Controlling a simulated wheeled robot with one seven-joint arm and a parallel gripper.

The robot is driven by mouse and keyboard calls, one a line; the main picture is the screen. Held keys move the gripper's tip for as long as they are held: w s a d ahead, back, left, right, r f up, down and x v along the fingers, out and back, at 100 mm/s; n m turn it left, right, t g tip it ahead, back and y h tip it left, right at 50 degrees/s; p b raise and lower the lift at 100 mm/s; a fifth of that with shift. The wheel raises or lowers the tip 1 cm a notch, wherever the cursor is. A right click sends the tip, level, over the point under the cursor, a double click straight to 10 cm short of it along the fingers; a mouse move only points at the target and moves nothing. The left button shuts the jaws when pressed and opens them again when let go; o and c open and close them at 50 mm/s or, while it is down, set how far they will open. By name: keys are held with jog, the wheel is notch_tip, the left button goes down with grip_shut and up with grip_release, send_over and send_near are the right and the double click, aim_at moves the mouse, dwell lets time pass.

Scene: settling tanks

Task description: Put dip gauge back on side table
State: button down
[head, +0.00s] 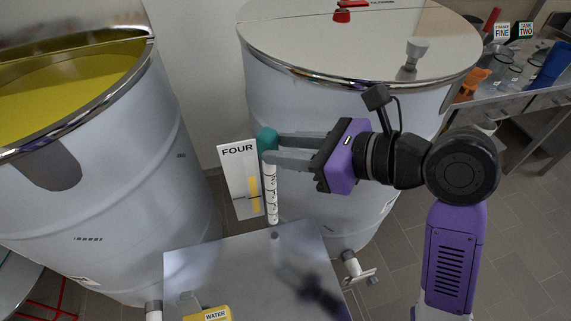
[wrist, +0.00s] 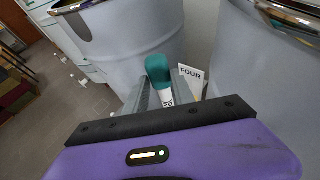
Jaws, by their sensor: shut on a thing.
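The dip gauge (head: 271,190) is a white, marked stick with a teal knob on top. In the wrist view the teal knob (wrist: 158,70) shows between the fingers. The gauge's lower end is over or at the far edge of the side table (head: 240,262), a shiny metal top; I cannot tell whether it touches. A white card marked FOUR (head: 240,180) stands just left of the gauge; it also shows in the wrist view (wrist: 192,78).
A yellow WATER block (head: 208,314) sits at the table's near edge. An open tank (head: 110,190) with yellow liquid stands left, a lidded tank (head: 340,130) behind. A valve (head: 356,270) juts out right of the table. A bench (head: 510,95) with glassware is far right.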

jog(key=shift+f+b, duration=0.3)
jog(key=shift+f, duration=1.8)
jog(key=c, duration=1.1)
grip_release()
jog(key=shift+f, duration=0.15)
jog(key=shift+o, duration=0.2)
jog(key=v, duration=1.2)
jog(key=shift+r+p, duration=0.2)
jog(key=shift+p, duration=0.15)
jog(key=shift+f, duration=0.1)
